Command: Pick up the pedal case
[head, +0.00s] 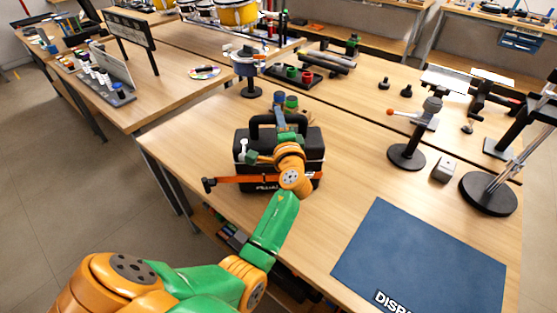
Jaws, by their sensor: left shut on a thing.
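The pedal case (309,144) is a black box with a black carry handle on top and an orange strap across its front. It stands on the wooden table near the left end of that table. My left arm, green and orange, reaches over the case from the front. My left gripper (283,112) is at the top of the case by the handle and is shut on it. I cannot tell whether the case is lifted off the table. My right gripper is not in view.
A dark blue mat (420,262) lies at the front right of the table (350,120). A clamp stand (407,155) and a round black base (488,193) stand at the right. A tray of coloured parts (292,75) lies behind. The wood between case and mat is clear.

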